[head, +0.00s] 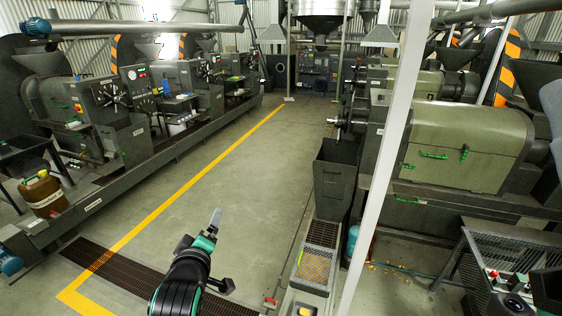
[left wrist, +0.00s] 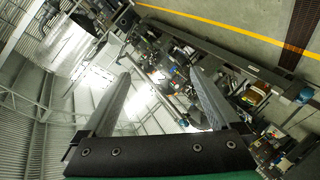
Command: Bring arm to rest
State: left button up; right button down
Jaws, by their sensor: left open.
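My left gripper (head: 213,222) shows at the lower middle of the head view, on a black arm with green parts that comes up from the bottom edge. It is raised over the open floor and points away from me. In the left wrist view its two grey fingers (left wrist: 160,100) stand apart with nothing between them, so it is open and empty.
Screw expellers line the left (head: 75,105) and right (head: 465,140). A yellow floor line (head: 190,183) runs along the aisle, beside a floor grate (head: 120,275). A dark bin (head: 333,180), a white post (head: 388,150) and a brown jug (head: 42,195) stand nearby. The central aisle is clear.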

pick_arm(q)
jog(key=s+a+r+m+t, duration=0.1)
jog(key=s+r+t, duration=0.1)
jog(key=r, duration=0.6)
jog(key=s+r+m+t, duration=0.1)
jog(key=s+r+t, duration=0.15)
jog(key=r, duration=0.55)
jog(key=s+r+m+t+h, duration=0.2)
jog(key=s+r+m+t, duration=0.2)
jog(key=s+r, duration=0.6)
jog(key=s+d+r+m+t+h, duration=0.1)
jog(key=s+r+m+t, duration=0.3)
jog(key=s+r, duration=0.6)
jog(key=shift+s+r+m+t+h, duration=0.35)
jog(key=shift+s+r+m+h, duration=0.05)
jog(key=shift+s+m, duration=0.8)
